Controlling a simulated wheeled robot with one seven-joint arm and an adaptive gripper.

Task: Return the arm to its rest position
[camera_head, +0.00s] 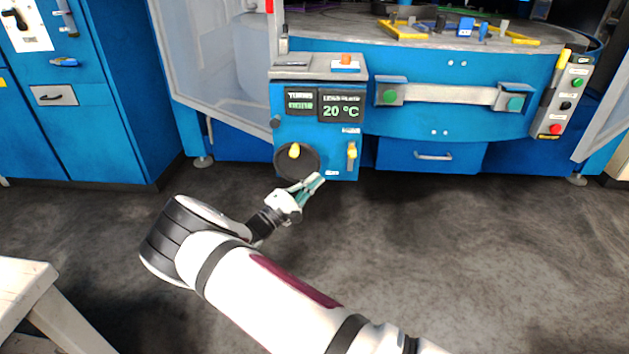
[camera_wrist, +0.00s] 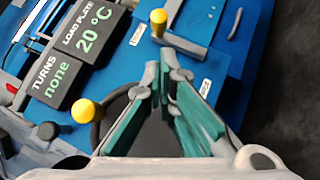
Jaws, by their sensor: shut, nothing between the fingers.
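My gripper (camera_head: 315,182) is at the end of my arm, low in front of the blue machine's control box (camera_head: 312,130). Its teal-lined fingers meet at their tips in the wrist view (camera_wrist: 168,78), with nothing held. The arm reaches up from the bottom right of the head view and bends at a black-and-white joint. In the head view the gripper shows just below a black handwheel (camera_head: 283,165) with a yellow knob (camera_head: 294,151). Whether it touches the wheel cannot be told. In the wrist view the fingers hide part of the wheel.
A yellow-topped lever (camera_head: 352,151) sits right of the wheel. Displays (camera_head: 341,106) read 20 °C for the load plate and, in the wrist view, "none" for turns (camera_wrist: 50,75). A pale table (camera_head: 25,280) stands at lower left. Grey floor (camera_head: 470,260) at right is clear.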

